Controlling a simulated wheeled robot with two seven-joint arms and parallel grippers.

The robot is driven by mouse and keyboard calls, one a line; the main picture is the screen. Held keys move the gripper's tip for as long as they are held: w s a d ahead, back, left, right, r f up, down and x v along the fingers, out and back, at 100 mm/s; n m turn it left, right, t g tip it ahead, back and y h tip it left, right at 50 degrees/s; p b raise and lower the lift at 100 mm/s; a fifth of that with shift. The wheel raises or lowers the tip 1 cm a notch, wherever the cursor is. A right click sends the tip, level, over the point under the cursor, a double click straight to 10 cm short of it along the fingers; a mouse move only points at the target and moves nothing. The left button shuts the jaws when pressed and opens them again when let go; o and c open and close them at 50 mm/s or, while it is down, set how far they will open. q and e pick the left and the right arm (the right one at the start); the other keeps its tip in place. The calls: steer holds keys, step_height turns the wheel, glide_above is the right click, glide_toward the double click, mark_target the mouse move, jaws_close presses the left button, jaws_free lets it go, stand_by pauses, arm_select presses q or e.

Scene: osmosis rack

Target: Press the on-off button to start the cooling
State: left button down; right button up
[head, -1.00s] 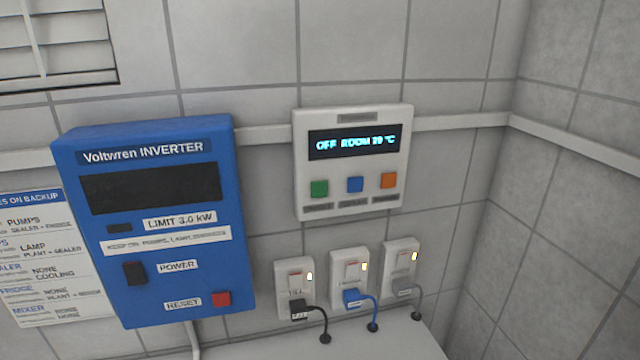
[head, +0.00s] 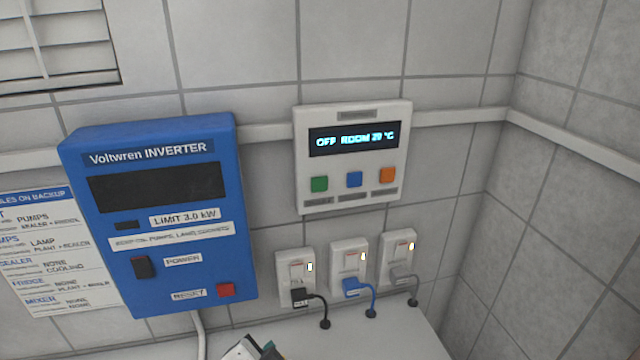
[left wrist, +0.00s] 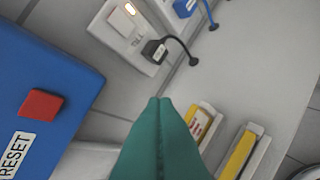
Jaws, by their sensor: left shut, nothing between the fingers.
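A white control panel (head: 352,160) hangs on the tiled wall in the head view. Its lit display (head: 354,138) reads OFF and a room temperature of about 29 °C. Below it are a green button (head: 319,184), a blue button (head: 354,179) and an orange button (head: 387,175); their labels are too small to read. My left gripper (head: 268,347) shows at the bottom edge of the head view, well below the panel. In the left wrist view its teal fingers (left wrist: 158,103) are shut and empty. My right gripper is not in view.
A blue inverter (head: 240,230) with a dark screen hangs left of the panel. Several switched sockets (head: 349,268) with plugs and cables sit below the panel. A pale surface (head: 400,338) lies under them. Yellow-and-white items (left wrist: 240,152) show near the fingers in the left wrist view.

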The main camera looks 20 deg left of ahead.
arm_select(q)
steer(key=w+d+r+m+t+h, duration=0.1)
steer(key=w+d+r+m+t, duration=0.1)
steer(key=w+r+m+t, duration=0.2)
steer(key=w+d+r+m+t+h, duration=0.2)
steer(key=w+d+r+m+t, duration=0.1)
steer(key=r+m, duration=0.4)
steer(key=w+d+r+m+t+h, duration=0.2)
steer(key=w+r+m+t, duration=0.3)
steer(key=r, duration=0.6)
steer(key=shift+w+d+m, duration=0.2)
steer(key=shift+d+m, duration=0.1)
steer(key=shift+d, duration=0.45)
steer(key=shift+w, duration=0.1)
steer(key=b, duration=0.1)
glide_toward(328, 180)
steer(key=w+d+r, duration=0.2)
steer(key=w, duration=0.1)
steer(key=shift+w+a, duration=0.5)
steer(key=shift+w, duration=0.15)
steer(key=shift+w+a, duration=0.1)
steer(key=shift+w+a, duration=0.15)
steer(key=shift+w, duration=0.1)
